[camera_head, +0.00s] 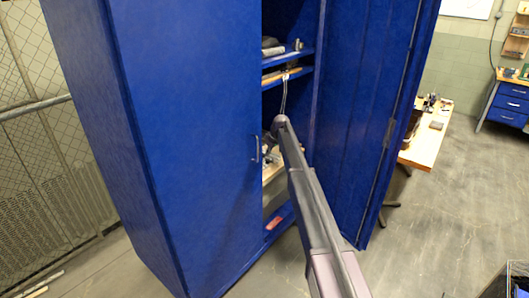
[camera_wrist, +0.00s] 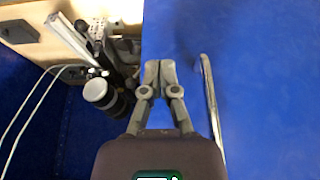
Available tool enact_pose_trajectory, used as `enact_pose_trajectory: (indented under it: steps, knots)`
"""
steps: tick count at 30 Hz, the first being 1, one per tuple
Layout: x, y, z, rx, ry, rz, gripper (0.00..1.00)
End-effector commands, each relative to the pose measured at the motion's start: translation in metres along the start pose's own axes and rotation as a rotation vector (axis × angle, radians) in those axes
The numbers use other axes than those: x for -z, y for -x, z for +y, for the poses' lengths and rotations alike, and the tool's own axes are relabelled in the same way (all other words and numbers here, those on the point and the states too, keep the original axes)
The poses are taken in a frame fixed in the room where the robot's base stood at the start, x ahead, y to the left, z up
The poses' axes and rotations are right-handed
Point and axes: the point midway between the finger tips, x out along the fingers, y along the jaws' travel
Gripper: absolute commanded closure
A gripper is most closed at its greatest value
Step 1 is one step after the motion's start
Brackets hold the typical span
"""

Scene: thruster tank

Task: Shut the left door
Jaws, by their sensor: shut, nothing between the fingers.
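The left door (camera_head: 185,130) is a tall blue panel on the blue cabinet. It stands nearly in line with the cabinet front; whether a small gap remains I cannot tell. Its metal bar handle (camera_head: 256,149) is near its free edge, and the handle also shows in the wrist view (camera_wrist: 210,105). My gripper (camera_wrist: 160,68) is shut and empty, in front of the door beside its free edge, left of the handle. Whether the fingertips touch the door is unclear. In the head view my arm mostly hides the gripper.
The right door (camera_head: 365,110) stands wide open. Shelves (camera_head: 290,60) with tools show inside the cabinet. A wooden workbench (camera_head: 428,140) stands behind the right door, and a blue drawer bench (camera_head: 510,102) is farther right. A mesh fence (camera_head: 40,110) stands left.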

Motion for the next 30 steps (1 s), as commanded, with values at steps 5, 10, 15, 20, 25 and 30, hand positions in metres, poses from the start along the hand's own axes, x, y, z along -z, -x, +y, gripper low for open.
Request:
enact_pose_trajectory:
  steps: [5,10,15,20,25,30]
  knots:
    - [0.0,0.021,0.0,0.0,-0.001,-0.001,1.0]
    - [-0.001,0.037,-0.001,0.0,-0.002,-0.002,1.0]
    - [-0.001,0.052,-0.001,-0.001,-0.003,-0.002,1.0]
    - [-0.002,0.066,-0.001,-0.001,-0.003,-0.002,1.0]
    - [-0.002,0.078,-0.001,-0.001,-0.003,-0.002,1.0]
    - [-0.002,0.085,-0.001,-0.001,-0.003,-0.002,1.0]
